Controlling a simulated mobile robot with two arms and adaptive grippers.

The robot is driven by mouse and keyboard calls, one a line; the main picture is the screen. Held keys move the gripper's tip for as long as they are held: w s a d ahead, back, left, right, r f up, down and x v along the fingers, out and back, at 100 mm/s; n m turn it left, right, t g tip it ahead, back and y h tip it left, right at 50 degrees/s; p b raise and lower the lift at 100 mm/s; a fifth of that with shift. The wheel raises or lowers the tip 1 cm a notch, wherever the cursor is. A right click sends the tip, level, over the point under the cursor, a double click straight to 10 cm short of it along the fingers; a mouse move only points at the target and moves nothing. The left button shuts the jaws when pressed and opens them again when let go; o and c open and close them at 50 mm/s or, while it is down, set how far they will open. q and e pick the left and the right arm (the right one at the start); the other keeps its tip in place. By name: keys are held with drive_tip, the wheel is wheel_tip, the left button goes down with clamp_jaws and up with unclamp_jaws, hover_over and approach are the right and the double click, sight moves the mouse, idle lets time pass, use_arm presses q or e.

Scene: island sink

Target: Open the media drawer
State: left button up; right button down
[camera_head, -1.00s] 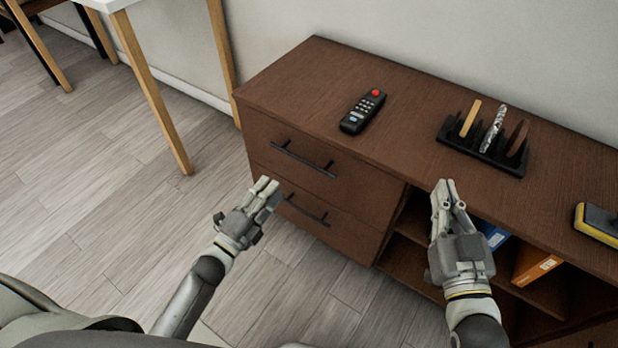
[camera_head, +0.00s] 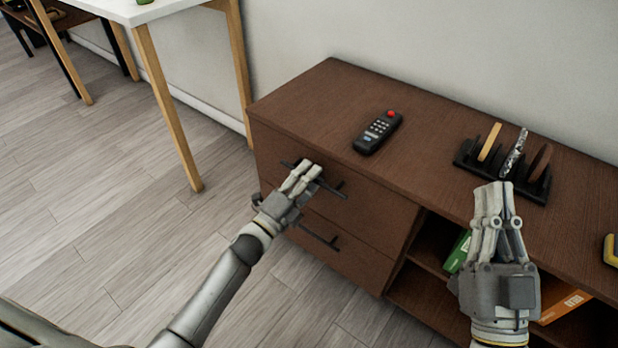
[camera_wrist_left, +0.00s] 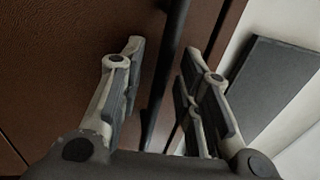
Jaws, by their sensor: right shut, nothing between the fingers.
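The media drawer is the upper brown drawer (camera_head: 268,150) at the left end of the cabinet, and it looks closed. Its dark bar handle (camera_head: 331,186) also shows in the left wrist view (camera_wrist_left: 172,60). My left gripper (camera_head: 308,172) is at this handle. In the left wrist view its fingers (camera_wrist_left: 160,75) are open, with the bar between them and a gap on each side. My right gripper (camera_head: 493,186) is shut and empty, in front of the open shelves at the right. The middle of the handle is partly hidden by my left fingers.
A lower drawer with its own handle (camera_head: 318,236) is below. On the cabinet top (camera_head: 310,90) are a black remote (camera_head: 377,132) and a black rack (camera_head: 468,160) with upright items. A white table (camera_head: 140,12) stands at the back left.

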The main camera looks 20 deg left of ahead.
use_arm(q)
drive_tip(key=shift+w, duration=0.15)
use_arm(e)
drive_tip(key=shift+r, duration=0.15)
use_arm(q)
drive_tip(key=shift+c, duration=0.5)
clamp_jaws()
